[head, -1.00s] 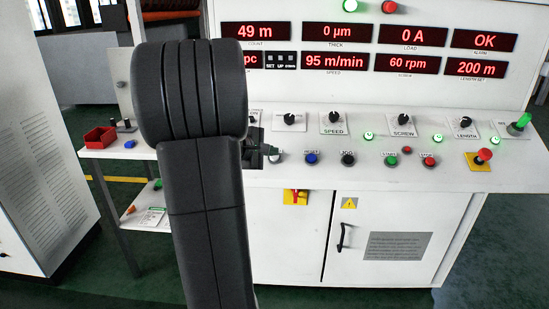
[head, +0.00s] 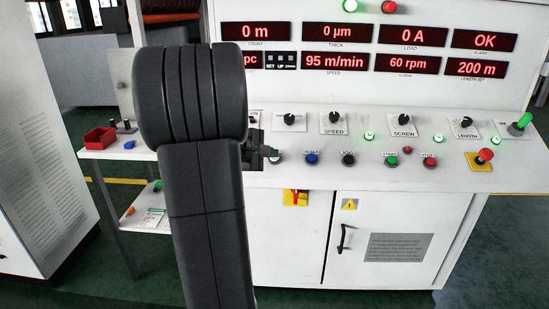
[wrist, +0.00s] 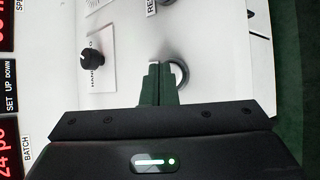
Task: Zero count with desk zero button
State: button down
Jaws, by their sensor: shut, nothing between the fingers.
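The count display (head: 256,32) on the white console reads 0 m. The zero button (head: 276,159) is the leftmost button in the desk's front row, left of the blue reset button (head: 311,158). In the wrist view the zero button (wrist: 181,74) shows as a round rim, partly hidden behind my fingers. My gripper (head: 268,152) is shut and empty, with its tips at this button. It also shows in the wrist view (wrist: 160,70). I cannot tell whether the tips still press on the button. The button's label is hidden.
Black knobs (head: 334,117) line the desk above the buttons. Green start (head: 391,160) and red stop (head: 429,161) buttons and a red mushroom button (head: 486,155) lie to the right. A small side table with a red bin (head: 100,138) stands at left.

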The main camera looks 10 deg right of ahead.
dwell(0.4)
jog(key=shift+s+a+r+p, duration=0.1)
jog(key=shift+s+r+p, duration=0.25)
jog(key=shift+r, duration=0.4)
jog(key=shift+r, duration=0.1)
jog(key=shift+s+a+r+p, duration=0.1)
jog(key=shift+s+r+p, duration=0.1)
jog(key=shift+r+p, duration=0.3)
jog(key=r, duration=0.1)
jog(key=s+r+p, duration=0.1)
jog(key=r, duration=0.1)
jog(key=shift+s+a+r, duration=0.1)
jog(key=shift+s+a, duration=0.1)
jog(key=shift+s, duration=0.15)
